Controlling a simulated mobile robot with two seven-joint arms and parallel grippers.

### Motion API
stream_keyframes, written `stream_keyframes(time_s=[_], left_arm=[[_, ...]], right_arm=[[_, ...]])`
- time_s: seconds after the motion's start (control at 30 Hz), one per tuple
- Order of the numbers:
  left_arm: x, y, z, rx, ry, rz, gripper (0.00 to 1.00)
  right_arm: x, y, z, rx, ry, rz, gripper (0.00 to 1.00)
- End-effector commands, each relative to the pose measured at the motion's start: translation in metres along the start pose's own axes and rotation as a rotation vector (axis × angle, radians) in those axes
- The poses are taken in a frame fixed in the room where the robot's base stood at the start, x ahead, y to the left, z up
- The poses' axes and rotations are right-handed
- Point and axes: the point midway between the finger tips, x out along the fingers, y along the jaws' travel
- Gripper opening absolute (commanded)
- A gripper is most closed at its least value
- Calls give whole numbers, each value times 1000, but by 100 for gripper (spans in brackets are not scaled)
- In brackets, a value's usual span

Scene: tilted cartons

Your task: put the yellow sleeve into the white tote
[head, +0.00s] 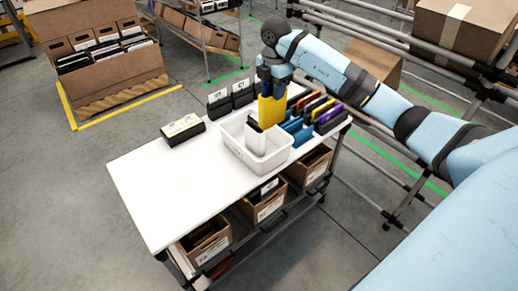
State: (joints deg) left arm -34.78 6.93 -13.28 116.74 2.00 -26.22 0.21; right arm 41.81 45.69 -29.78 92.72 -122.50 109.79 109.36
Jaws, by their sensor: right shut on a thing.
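The yellow sleeve (271,109) is upright in my right gripper (272,80), which is shut on its top edge. The sleeve hangs over the white tote (265,163), and its lower part overlaps the tote's opening in the head view. I cannot tell whether its lower end is below the rim. A white upright thing (255,137) stands in the tote at the sleeve's lower left and hides part of the tote's inside. My left gripper is not in view.
Blue holders with several coloured sleeves (316,110) stand right of the tote. A black box with a pale top (183,128) and dark labelled holders (219,104) stand left and behind. The white table (170,190) is clear at the front left. Cartons (206,241) sit on the shelf below.

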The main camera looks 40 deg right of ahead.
Motion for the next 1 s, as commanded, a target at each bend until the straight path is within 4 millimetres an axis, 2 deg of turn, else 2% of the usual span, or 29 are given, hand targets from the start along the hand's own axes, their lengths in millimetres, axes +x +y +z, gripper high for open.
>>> stream_keyframes(time_s=[0.5, 0.6, 0.87, 1.0], left_arm=[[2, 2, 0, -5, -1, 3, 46], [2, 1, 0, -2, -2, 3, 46], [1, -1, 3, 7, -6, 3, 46], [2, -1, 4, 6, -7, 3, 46]], right_arm=[[128, -1, 0, 1, 2, -4, 2], [143, -1, 0, 1, 1, -3, 2], [163, 0, -1, 0, 2, -2, 2], [185, -1, 0, 1, 1, -3, 2]])
